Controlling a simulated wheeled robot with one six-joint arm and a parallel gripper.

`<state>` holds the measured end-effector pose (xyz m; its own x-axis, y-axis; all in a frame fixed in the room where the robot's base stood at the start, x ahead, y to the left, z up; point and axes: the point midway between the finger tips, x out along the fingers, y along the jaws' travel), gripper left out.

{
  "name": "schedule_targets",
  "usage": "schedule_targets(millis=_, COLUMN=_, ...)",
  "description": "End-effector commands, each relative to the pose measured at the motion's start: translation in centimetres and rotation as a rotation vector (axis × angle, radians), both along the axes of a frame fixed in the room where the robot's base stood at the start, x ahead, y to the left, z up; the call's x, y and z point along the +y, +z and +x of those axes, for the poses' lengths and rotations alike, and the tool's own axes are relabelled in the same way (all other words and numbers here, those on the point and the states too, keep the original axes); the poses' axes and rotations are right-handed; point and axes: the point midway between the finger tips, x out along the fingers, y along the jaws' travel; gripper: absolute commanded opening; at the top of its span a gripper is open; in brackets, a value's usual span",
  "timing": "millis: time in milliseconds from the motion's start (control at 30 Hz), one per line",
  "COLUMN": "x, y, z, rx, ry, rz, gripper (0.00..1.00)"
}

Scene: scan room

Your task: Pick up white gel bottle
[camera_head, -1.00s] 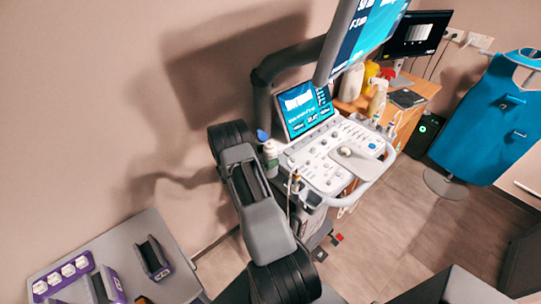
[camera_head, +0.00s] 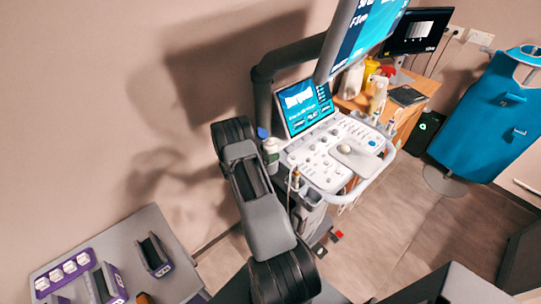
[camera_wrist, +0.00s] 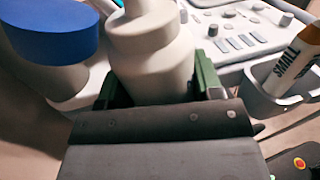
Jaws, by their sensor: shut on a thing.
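The white gel bottle (camera_wrist: 150,62) stands upright between the green pads of my gripper (camera_wrist: 155,88) in the wrist view. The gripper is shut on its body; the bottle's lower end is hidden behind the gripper. In the head view the bottle (camera_head: 271,148) shows at the left edge of the ultrasound console, with my arm in front of it. I cannot tell whether its base is clear of its support.
A blue-capped container (camera_wrist: 48,35) is close to the bottle's left. The console panel (camera_head: 325,152) is just right, with a holder carrying an orange-and-white bottle labelled SMALL (camera_wrist: 290,62). A wooden desk (camera_head: 415,88) with several bottles stands behind. A grey table (camera_head: 125,240) is lower left.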

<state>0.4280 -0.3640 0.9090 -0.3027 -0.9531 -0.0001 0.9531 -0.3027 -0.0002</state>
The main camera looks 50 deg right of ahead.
Motion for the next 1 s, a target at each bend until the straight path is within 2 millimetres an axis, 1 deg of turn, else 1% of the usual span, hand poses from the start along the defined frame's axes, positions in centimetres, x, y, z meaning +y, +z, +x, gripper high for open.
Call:
schedule_targets(millis=300, x=0.0, y=0.2, z=0.0, rx=-0.001, ry=0.000, rz=-0.001, gripper=0.29)
schedule_targets(millis=467, x=0.0, y=1.3, z=0.1, rx=-0.004, ry=0.000, rz=-0.002, gripper=0.29)
schedule_targets(millis=1000, x=0.0, y=8.1, z=0.0, rx=-0.004, ry=0.000, rz=-0.002, gripper=0.29)
